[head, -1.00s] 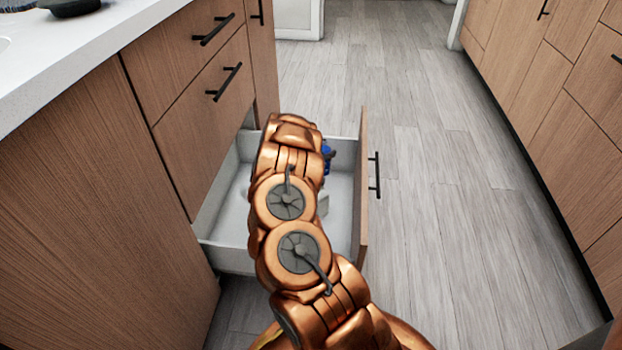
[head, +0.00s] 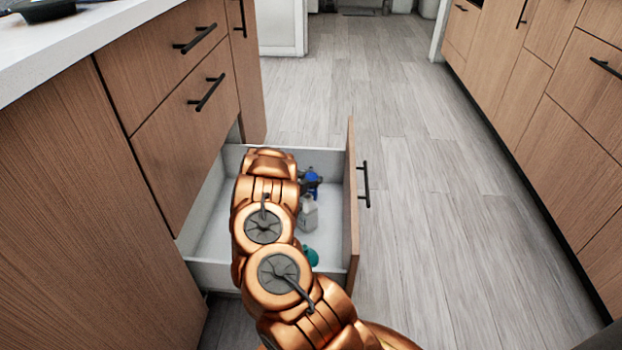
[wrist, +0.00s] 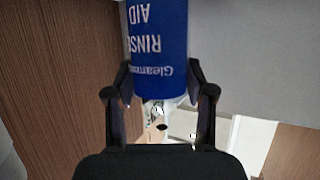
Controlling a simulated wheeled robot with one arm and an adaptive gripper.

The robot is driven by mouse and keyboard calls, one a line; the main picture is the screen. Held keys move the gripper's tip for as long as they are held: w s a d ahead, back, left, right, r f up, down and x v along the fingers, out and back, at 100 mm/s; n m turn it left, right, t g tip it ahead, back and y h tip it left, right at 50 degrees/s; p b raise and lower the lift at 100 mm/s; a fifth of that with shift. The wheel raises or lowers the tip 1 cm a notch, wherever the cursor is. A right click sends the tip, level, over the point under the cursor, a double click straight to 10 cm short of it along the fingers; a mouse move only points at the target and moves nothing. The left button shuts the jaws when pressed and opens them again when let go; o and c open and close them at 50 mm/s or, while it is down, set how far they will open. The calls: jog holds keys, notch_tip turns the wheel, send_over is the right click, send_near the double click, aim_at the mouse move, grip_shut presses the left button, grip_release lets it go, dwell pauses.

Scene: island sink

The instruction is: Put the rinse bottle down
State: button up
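In the wrist view the rinse bottle (wrist: 160,50) is blue, with white "RINSE AID" lettering upside down. My gripper (wrist: 160,85) has its two dark fingers against the bottle's two sides, with no clear gap, and looks shut on it. In the head view a small blue patch (head: 313,181) with dark parts around it shows beyond my copper arm, inside the open drawer (head: 215,230); it appears to be the bottle and gripper. The arm hides most of the gripper there. I cannot tell whether the bottle touches the drawer floor.
A grey-white bottle (head: 308,213) and a teal item (head: 310,256) are in the drawer, close to my arm. The drawer front (head: 351,210) stands pulled out into the aisle. Closed cabinets line both sides. A dark pan (head: 45,10) is on the counter.

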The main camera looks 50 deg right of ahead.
jog(key=o, duration=0.5)
jog(key=shift+c, duration=0.2)
jog(key=shift+r, duration=0.1)
jog(key=shift+a+r+p, duration=0.35)
jog(key=shift+a, duration=0.15)
jog(key=p+v, duration=0.2)
jog(key=v, duration=0.4)
jog(key=shift+a, duration=0.2)
jog(key=shift+s, duration=0.1)
